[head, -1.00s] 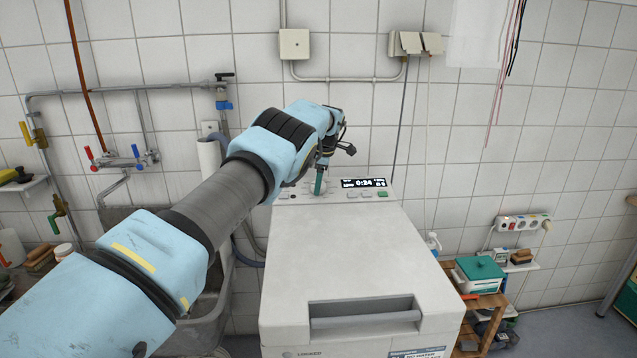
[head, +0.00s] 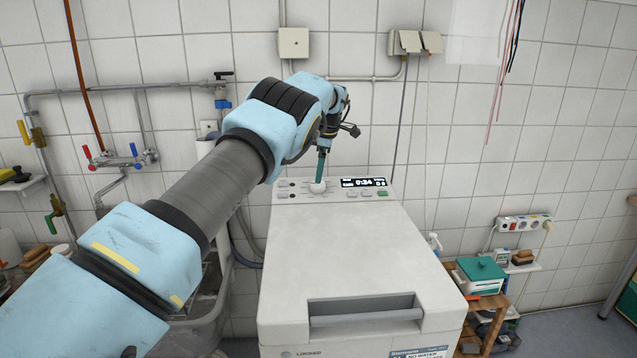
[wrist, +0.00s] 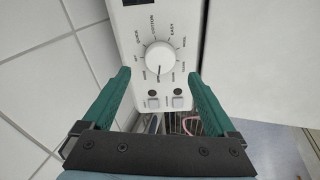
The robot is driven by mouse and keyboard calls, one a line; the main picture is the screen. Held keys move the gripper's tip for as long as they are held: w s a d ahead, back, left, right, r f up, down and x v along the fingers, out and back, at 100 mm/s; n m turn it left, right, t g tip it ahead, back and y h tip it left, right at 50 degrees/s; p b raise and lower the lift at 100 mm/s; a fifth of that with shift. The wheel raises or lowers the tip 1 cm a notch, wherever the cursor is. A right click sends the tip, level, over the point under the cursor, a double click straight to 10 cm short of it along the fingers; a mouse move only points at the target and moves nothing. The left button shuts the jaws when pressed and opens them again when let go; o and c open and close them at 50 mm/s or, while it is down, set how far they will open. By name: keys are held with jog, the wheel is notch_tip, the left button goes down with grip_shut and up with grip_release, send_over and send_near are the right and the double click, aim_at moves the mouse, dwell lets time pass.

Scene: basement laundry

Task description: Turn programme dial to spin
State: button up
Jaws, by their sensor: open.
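The programme dial (wrist: 160,58) is a round white knob with a dark pointer line, on the washer's white control panel (wrist: 128,20). In the wrist view its pointer line faces down toward my gripper, and small labels ring it; "COTTON" and "EASY" seem readable. My gripper (wrist: 159,78) is open, with its green fingers apart on either side of the dial's lower edge and no visible contact. In the head view the dial (head: 317,187) shows just under the green fingertips (head: 320,178). The washing machine (head: 350,250) stands below, its display (head: 363,182) lit.
Two square buttons (wrist: 166,102) sit on the panel between my fingers. A sink (head: 200,300) is left of the machine, with taps and pipes on the tiled wall. A wooden shelf (head: 490,325) with a green-lidded box stands right. The machine's top is clear.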

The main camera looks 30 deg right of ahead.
jog(key=v, duration=0.5)
jog(key=shift+b, duration=0.4)
jog(key=w+a+m, duration=0.1)
jog(key=w+a, duration=0.2)
jog(key=a, duration=0.6)
jog(key=w+a+m, duration=0.1)
jog(key=w+a, duration=0.2)
jog(key=a, duration=0.7)
jog(key=s+a+m+g, duration=0.15)
jog(key=s+a, duration=0.25)
jog(key=a, duration=1)
jog(key=s+a+f+m, duration=0.3)
jog(key=s+a, duration=0.6)
jog(key=s, duration=0.4)
jog(key=s+a+f+m, duration=0.3)
jog(key=s+a+m, duration=0.3)
jog(key=s+a, duration=0.4)
jog(key=s, duration=0.4)
jog(key=shift+a, duration=0.25)
